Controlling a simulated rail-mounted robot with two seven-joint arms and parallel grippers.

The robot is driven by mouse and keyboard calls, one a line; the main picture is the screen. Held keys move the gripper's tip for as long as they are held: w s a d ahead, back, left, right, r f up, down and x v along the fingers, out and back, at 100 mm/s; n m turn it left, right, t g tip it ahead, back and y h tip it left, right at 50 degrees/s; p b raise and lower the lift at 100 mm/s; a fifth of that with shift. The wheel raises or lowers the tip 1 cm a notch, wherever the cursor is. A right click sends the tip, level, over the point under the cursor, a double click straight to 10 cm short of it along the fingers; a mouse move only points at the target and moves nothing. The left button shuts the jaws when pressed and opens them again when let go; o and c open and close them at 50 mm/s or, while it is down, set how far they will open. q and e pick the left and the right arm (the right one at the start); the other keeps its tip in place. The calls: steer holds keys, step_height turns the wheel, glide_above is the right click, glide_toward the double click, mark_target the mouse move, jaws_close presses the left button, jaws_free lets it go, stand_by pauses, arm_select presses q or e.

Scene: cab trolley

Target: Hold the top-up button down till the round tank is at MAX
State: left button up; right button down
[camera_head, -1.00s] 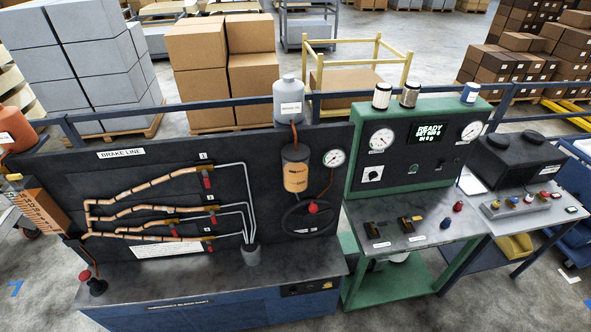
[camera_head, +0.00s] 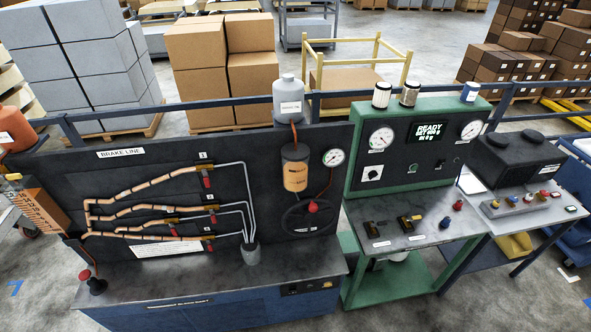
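A round tank (camera_head: 296,170) with an amber body and dark cap is mounted on the dark BRAKE LINE panel (camera_head: 120,175). A grey bottle (camera_head: 289,98) stands above it, joined by a reddish hose. Marks on the tank, including MAX, are too small to read. A small dark control plate (camera_head: 310,288) sits on the front of the blue bench; its labels cannot be read. I cannot tell which control is the top-up button. Neither of my grippers is in view.
A round gauge (camera_head: 334,157) and dark handwheel (camera_head: 309,217) are beside and below the tank. A red mushroom button (camera_head: 94,284) is at the bench's left. The green station (camera_head: 400,175) has a READY display (camera_head: 429,131). The grey bench top is mostly clear.

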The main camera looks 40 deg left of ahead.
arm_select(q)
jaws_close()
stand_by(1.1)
